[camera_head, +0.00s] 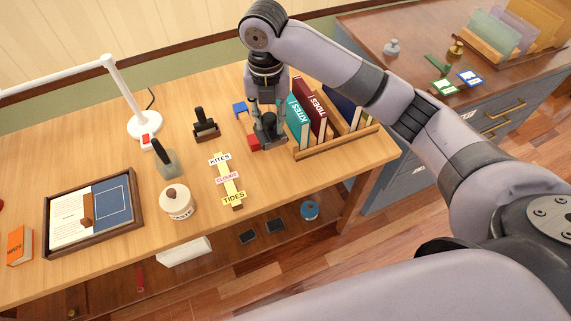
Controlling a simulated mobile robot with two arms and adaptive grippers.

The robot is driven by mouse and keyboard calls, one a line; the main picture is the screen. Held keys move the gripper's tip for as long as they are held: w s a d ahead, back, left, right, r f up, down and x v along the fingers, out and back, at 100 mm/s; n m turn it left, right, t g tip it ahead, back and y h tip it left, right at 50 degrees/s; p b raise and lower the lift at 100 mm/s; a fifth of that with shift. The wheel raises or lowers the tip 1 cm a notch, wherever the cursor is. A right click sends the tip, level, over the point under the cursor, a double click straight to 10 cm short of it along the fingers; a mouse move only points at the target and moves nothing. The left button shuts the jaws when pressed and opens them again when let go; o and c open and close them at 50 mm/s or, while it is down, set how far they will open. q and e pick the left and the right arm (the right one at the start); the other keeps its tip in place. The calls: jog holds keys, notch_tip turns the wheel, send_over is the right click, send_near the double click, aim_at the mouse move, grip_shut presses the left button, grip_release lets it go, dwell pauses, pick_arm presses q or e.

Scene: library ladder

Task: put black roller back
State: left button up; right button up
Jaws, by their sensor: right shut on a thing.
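My right gripper (266,132) reaches down from above at the right part of the wooden table, just left of the book rack. It is shut on a dark thing that looks like the black roller (268,141), mostly hidden by the fingers. A black-handled tool on a brown base (205,126) stands further left. I cannot tell from here whether the held thing touches the table. My left gripper is not in view.
The book rack (338,147) with upright books is close on the gripper's right. A grey cabinet adjoins at right.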

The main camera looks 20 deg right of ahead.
aim_at(269, 140)
jog(key=f, duration=0.4)
jog(key=f+p, duration=0.1)
jog(key=f, duration=0.2)
jog(key=shift+a, duration=0.25)
notch_tip(269, 140, down, 11)
jog(key=shift+d+f+p, duration=0.1)
jog(key=shift+p, duration=0.65)
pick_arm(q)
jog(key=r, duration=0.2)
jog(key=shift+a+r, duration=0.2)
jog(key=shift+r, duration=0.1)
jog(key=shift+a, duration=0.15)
pick_arm(e)
jog(key=shift+f, duration=0.15)
jog(key=o, duration=0.5)
jog(key=shift+f, duration=0.1)
jog(key=o, duration=0.5)
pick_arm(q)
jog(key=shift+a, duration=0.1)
